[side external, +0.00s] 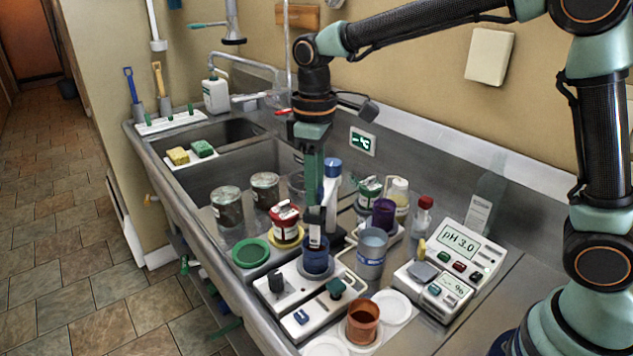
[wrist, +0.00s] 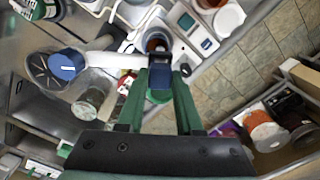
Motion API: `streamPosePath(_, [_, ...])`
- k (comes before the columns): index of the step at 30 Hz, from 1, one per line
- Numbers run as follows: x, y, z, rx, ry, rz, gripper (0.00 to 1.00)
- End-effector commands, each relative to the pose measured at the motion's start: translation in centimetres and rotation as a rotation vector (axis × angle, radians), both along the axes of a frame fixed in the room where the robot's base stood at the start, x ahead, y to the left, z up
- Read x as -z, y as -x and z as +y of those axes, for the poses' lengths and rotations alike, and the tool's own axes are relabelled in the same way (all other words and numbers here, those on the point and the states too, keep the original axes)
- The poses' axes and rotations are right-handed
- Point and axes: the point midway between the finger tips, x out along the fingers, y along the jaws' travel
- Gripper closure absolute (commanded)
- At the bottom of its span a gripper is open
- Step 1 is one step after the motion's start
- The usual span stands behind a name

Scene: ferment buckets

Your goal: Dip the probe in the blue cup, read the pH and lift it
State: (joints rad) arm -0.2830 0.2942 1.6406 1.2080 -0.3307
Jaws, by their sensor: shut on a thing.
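My gripper (side external: 314,200) points down over the blue cup, its green fingers shut on the dark probe (side external: 316,226). The wrist view also shows the probe (wrist: 160,78) between the fingertips. The blue cup (side external: 317,263) stands on the white stirrer unit beneath. The probe's lower end is at the cup's mouth in the side view; its tip is hidden, so its depth in the cup cannot be told. The pH meter (side external: 455,262) at the right shows pH 3.0 on its large screen; the smaller screen is hard to read.
A copper-brown cup (side external: 362,323) and a grey-blue cup (side external: 371,252) stand to the right of the blue cup. A red-lidded jar (side external: 286,222) and a blue-capped bottle (side external: 332,188) stand close behind. Dark jars (side external: 227,206) sit at left by the sink.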

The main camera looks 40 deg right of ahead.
Motion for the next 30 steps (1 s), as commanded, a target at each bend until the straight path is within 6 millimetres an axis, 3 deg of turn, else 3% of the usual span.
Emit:
streamPosePath(3, [-2.6, -0.1, 0.0, 0.001, -0.002, -0.007, 1.0])
streamPosePath(6, [-4.0, -0.1, 0.0, 0.001, -0.002, -0.006, 1.0])
streamPosePath(16, [-4.8, -0.1, 0.0, 0.002, -0.003, -0.009, 1.0])
streamPosePath(17, [-4.8, -0.1, 0.0, 0.002, -0.003, -0.009, 0.61])
streamPosePath(19, [-4.8, -0.1, 0.0, 0.001, -0.002, -0.008, 0.35])
streamPosePath(30, [-4.7, 0.0, 0.0, 0.0, -0.001, -0.004, 0.35])
